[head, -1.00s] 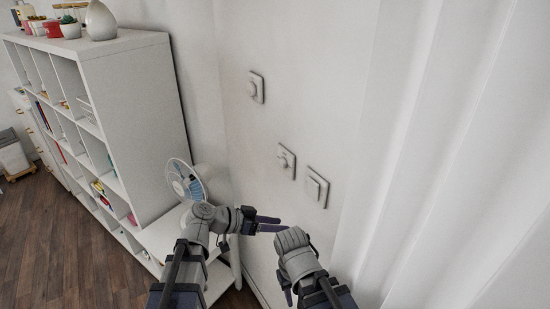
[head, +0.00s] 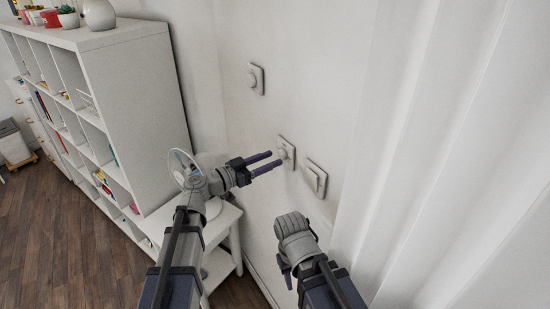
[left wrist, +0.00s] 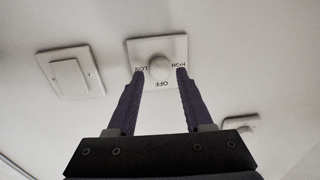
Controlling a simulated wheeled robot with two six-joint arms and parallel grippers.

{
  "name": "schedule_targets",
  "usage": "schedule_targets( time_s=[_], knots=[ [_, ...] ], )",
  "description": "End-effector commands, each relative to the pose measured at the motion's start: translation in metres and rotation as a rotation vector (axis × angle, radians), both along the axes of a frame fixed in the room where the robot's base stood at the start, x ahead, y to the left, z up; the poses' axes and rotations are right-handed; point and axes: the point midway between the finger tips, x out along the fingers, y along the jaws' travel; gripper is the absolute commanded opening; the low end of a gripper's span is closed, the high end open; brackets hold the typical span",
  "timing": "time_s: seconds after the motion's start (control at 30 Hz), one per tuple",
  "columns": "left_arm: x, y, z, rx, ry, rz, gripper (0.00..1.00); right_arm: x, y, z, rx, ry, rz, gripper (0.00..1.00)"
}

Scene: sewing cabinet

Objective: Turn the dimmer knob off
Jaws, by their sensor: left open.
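The dimmer knob (left wrist: 159,69) is a round pale knob on a square white wall plate marked LOW, HIGH and OFF, with the lettering upside down in the left wrist view. In the head view the knob (head: 283,153) is on the middle wall plate. My left gripper (head: 276,159) is open, its two dark fingers pointing at the plate. In the left wrist view its fingertips (left wrist: 159,72) appear on either side of the knob; contact is not clear. My right arm's wrist (head: 295,238) is lower, in front of the wall; its jaws are mostly hidden.
A rocker switch (head: 315,178) is close to the right of the dimmer, and another wall fixture (head: 256,79) is higher to the left. A white curtain (head: 440,170) hangs at the right. A white shelf unit (head: 140,120), a fan and a small white table (head: 222,222) stand at left.

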Motion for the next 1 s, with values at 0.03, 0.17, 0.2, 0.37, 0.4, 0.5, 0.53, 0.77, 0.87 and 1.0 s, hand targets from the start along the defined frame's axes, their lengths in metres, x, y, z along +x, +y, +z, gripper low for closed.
schedule_targets(
  time_s=[0.03,0.17,0.2,0.37,0.4,0.5,0.53,0.77,0.87,1.0],
  knots=[
    [0.005,-0.006,0.000,0.000,0.000,-0.002,0.51,0.000,0.000,0.000,0.000,0.000,0.000,0.40],
    [0.011,-0.016,0.000,0.000,0.000,-0.001,0.51,0.000,0.000,0.000,0.000,0.000,0.000,0.40],
    [0.012,-0.017,0.000,0.000,0.000,-0.001,0.51,0.000,0.000,0.000,0.000,0.000,0.000,0.40],
    [0.014,-0.020,0.000,0.001,0.001,-0.001,0.51,0.000,0.000,0.000,0.000,0.000,0.000,0.40],
    [0.014,-0.020,0.000,0.001,0.001,0.000,0.51,0.000,0.000,0.000,0.000,0.000,0.000,0.40],
    [0.014,-0.020,0.000,0.001,0.001,0.000,0.51,0.000,0.000,0.000,0.000,0.000,0.000,0.40],
    [0.014,-0.020,0.000,0.001,0.001,0.000,0.51,0.000,0.000,0.000,0.000,0.000,0.000,0.40],
    [0.014,-0.020,0.000,0.001,0.001,0.000,0.28,0.000,0.000,0.000,0.000,0.000,0.000,0.40],
    [0.013,-0.020,0.000,0.001,0.001,0.000,0.16,0.000,0.000,0.000,0.000,0.000,0.000,0.40],
    [0.014,-0.020,0.000,0.001,0.001,0.000,0.01,0.000,0.000,0.000,0.000,0.000,0.000,0.40]
  ],
)
